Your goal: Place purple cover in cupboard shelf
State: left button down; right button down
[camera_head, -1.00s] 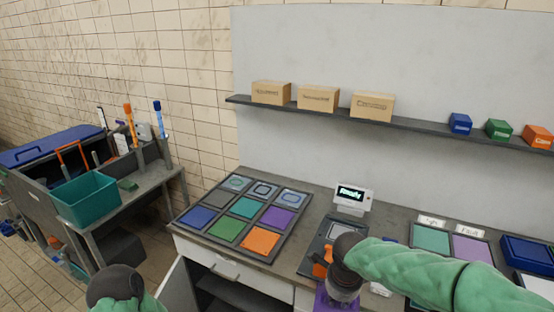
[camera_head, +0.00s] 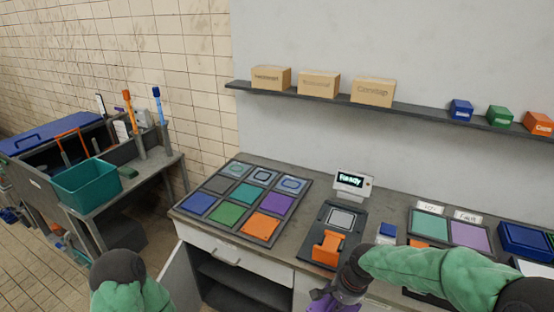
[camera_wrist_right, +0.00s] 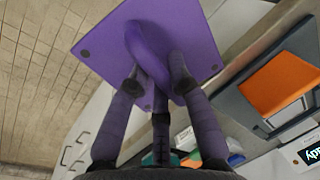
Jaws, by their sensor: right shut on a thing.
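My right gripper (camera_wrist_right: 157,78) is shut on the purple cover (camera_wrist_right: 98,45), a flat square plate with a raised loop handle, as the right wrist view shows. The fingers close around the handle. In the head view only part of the purple cover (camera_head: 322,303) shows at the bottom edge, below my right wrist and in front of the counter. The cupboard (camera_head: 236,284) under the counter is open, with a dark shelf inside; it lies left of the cover. My left arm shows at bottom left, but its gripper fingers are out of view.
The open cupboard door (camera_head: 178,279) stands out at the cupboard's left. A tray (camera_head: 285,236) of coloured tiles and a device with an orange part (camera_head: 327,247) sit on the counter (camera_head: 300,263). A side bench with a teal bin (camera_head: 86,184) stands at left.

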aim_at(341, 311)
jog(key=f+n, duration=0.2)
jog(key=n, duration=0.1)
jog(key=f+n, duration=0.1)
jog(key=n, duration=0.1)
jog(key=shift+s+d+f+g+y, duration=0.2)
jog(key=shift+d+f+g+y, duration=0.1)
jog(key=shift+d+f+g, duration=0.1)
jog(key=f+n, duration=0.2)
jog(key=n, duration=0.1)
jog(key=shift+s+d+f+g, duration=0.2)
jog(key=shift+g, duration=0.1)
